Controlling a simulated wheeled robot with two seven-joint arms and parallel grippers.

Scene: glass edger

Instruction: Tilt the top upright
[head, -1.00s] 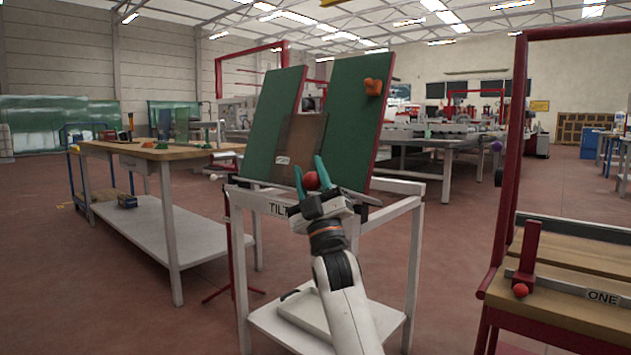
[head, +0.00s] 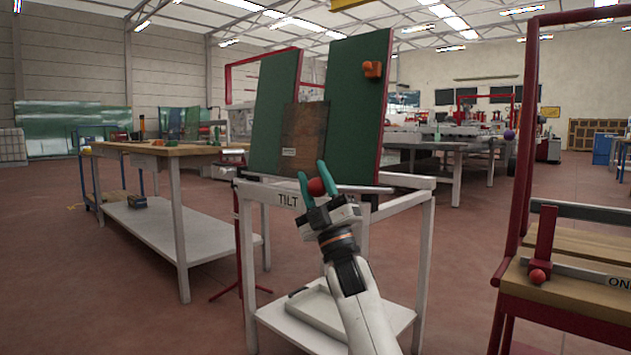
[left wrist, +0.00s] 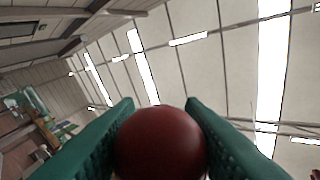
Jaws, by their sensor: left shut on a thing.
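The top is two green panels (head: 355,112) with a gap between them, standing steeply on the white frame marked TILT (head: 394,212). A brown plate (head: 304,138) with a small label stands against the panels at the gap. My left gripper (head: 314,182) is in front of the lower edge of the top. Its teal fingers are shut on a red ball knob (head: 317,187). The knob also fills the space between the fingers in the left wrist view (left wrist: 160,143). What the knob is fixed to is hidden behind the gripper. My right gripper is not in view.
A wooden-topped bench (head: 165,149) stands at the left. A red-framed station (head: 560,292) with another red knob (head: 537,276) stands close at the right. Open red floor lies between.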

